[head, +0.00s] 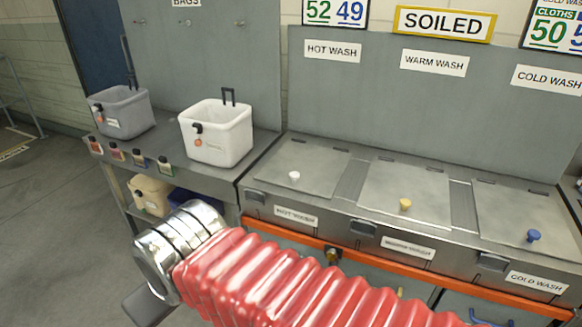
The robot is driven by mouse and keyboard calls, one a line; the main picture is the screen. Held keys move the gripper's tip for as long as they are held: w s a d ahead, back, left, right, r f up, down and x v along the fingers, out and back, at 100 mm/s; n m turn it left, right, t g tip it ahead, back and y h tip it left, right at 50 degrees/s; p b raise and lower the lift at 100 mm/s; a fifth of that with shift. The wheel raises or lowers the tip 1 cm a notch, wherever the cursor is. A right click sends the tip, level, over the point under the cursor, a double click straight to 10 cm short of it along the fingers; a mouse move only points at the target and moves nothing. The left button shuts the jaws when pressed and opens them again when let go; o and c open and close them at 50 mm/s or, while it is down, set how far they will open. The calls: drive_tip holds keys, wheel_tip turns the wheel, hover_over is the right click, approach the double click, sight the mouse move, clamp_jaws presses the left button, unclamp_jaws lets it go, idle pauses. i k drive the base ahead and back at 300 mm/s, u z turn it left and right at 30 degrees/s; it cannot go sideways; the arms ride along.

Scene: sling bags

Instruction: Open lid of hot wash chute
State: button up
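My arm, with a red ribbed sleeve and a silver joint, crosses the lower foreground in front of the counter. My gripper's fingers do not show in this view.
The warm wash lid (404,193) with a yellow knob and the cold wash lid (521,211) with a blue knob lie closed to the right. A white bin (217,134) and a grey bin (121,112) stand on the left bench. An orange rail (391,264) runs along the counter front.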

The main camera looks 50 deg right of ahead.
sight(298, 166)
drive_tip(key=z, duration=0.3)
drive_tip(key=i, duration=0.7)
drive_tip(key=z, duration=0.8)
drive_tip(key=i, duration=0.7)
drive_tip(key=z, duration=0.35)
